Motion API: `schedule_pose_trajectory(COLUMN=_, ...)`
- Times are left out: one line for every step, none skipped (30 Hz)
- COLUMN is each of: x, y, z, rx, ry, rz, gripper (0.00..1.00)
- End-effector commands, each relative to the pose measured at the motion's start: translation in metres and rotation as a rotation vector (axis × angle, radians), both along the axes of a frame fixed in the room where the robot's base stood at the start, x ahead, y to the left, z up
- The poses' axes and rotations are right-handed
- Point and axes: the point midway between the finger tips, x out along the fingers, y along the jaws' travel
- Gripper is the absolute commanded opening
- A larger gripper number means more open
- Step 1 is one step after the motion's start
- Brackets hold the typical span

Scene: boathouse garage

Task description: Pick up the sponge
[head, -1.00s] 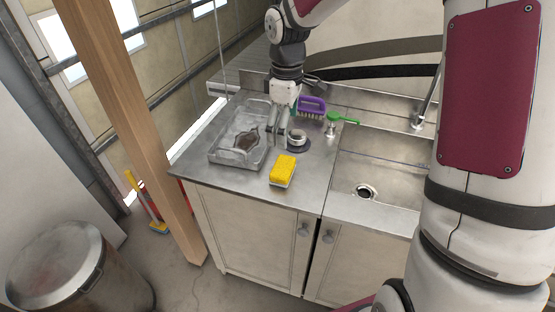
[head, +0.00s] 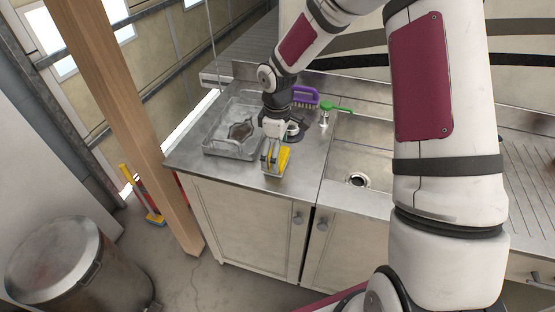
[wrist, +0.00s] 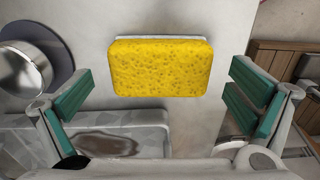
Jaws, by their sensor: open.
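The yellow sponge (head: 283,158) with a pale underside lies on the metal counter near its front edge, left of the sink. In the wrist view the sponge (wrist: 160,67) is seen from above, centred between my fingers and a little beyond their tips. My gripper (head: 271,160) is over the sponge and partly hides it in the head view. In the wrist view my gripper (wrist: 160,100) is open, with one green-padded finger on each side and nothing between the pads. I cannot tell the exact height of the fingertips above the counter.
A metal pot (wrist: 25,68) on a dark round mat is close by. A purple brush (head: 304,96) and a green-handled tool (head: 335,107) lie behind. The sink (head: 365,155) is right.

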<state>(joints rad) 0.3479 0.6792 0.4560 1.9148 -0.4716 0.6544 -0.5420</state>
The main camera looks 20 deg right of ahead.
Motion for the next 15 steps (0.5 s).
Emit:
schedule_pose_trajectory(x=-0.0010, y=0.0002, z=-0.0061, rx=0.000, ry=0.002, rz=0.000, gripper=1.00)
schedule_pose_trajectory(x=-0.0010, y=0.0002, z=-0.0086, rx=0.000, ry=0.002, rz=-0.001, gripper=1.00)
schedule_pose_trajectory(x=-0.0008, y=0.0003, z=-0.0108, rx=0.000, ry=0.002, rz=-0.001, gripper=1.00)
schedule_pose_trajectory(x=-0.0005, y=0.0004, z=-0.0119, rx=0.001, ry=0.001, rz=-0.001, gripper=1.00)
schedule_pose_trajectory(x=-0.0003, y=0.0003, z=-0.0127, rx=0.000, ry=0.000, rz=0.000, gripper=1.00)
schedule_pose_trajectory(x=-0.0002, y=0.0003, z=-0.0132, rx=0.000, ry=0.000, rz=0.000, gripper=1.00)
schedule_pose_trajectory(x=-0.0001, y=0.0002, z=-0.0132, rx=-0.001, ry=-0.001, rz=0.000, gripper=1.00)
schedule_pose_trajectory(x=0.0000, y=0.0001, z=-0.0132, rx=-0.001, ry=-0.001, rz=0.000, gripper=1.00)
schedule_pose_trajectory(x=0.0000, y=0.0001, z=-0.0131, rx=-0.001, ry=-0.001, rz=0.000, gripper=1.00)
schedule_pose_trajectory(x=0.0000, y=0.0001, z=-0.0131, rx=-0.001, ry=-0.001, rz=0.000, gripper=1.00)
schedule_pose_trajectory(x=-0.0001, y=0.0001, z=-0.0130, rx=-0.001, ry=-0.001, rz=-0.001, gripper=1.00)
schedule_pose_trajectory(x=-0.0001, y=0.0001, z=-0.0130, rx=0.000, ry=0.000, rz=-0.001, gripper=0.93)
schedule_pose_trajectory(x=-0.0001, y=0.0001, z=-0.0130, rx=0.000, ry=0.000, rz=-0.001, gripper=0.86)
schedule_pose_trajectory(x=-0.0001, y=0.0001, z=-0.0130, rx=0.000, ry=0.000, rz=-0.001, gripper=0.80)
schedule_pose_trajectory(x=-0.0001, y=0.0001, z=-0.0129, rx=0.000, ry=0.000, rz=-0.001, gripper=0.71)
